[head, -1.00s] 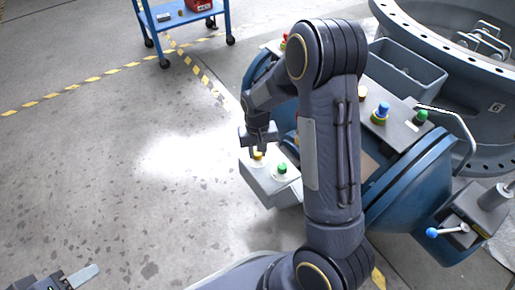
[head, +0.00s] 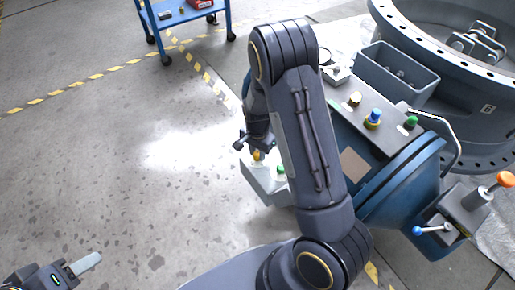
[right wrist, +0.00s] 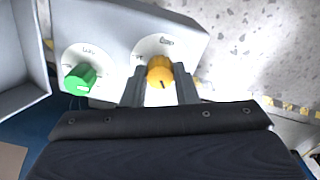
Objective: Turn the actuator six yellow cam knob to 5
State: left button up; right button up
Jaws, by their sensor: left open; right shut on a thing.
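The yellow cam knob (right wrist: 159,72) sits on a round white dial on a pale box in the right wrist view. It also shows in the head view (head: 257,155), below my right gripper. My right gripper (right wrist: 160,82) is shut on the yellow knob, with one finger on each side of it. The dial's marks are too small to read. A green knob (right wrist: 79,79) on a second dial stands to the left on the same box (right wrist: 115,20). My left gripper (head: 78,268) is open and empty at the lower left of the head view, far from the box.
A blue machine carries a panel with a yellow knob, a blue knob (head: 373,116) and a green knob (head: 411,122). A grey bin (head: 395,75) and a large flanged ring stand behind. A blue cart (head: 188,15) is at the top. The floor at left is clear.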

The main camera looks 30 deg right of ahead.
aim_at(257, 153)
jog(key=shift+m+p, duration=0.3)
jog(key=shift+m, duration=0.4)
jog(key=o, duration=1)
jog(key=shift+r, duration=0.1)
notch_tip(257, 153, up, 8)
jog(key=p, duration=0.3)
jog(key=shift+f, duration=0.2)
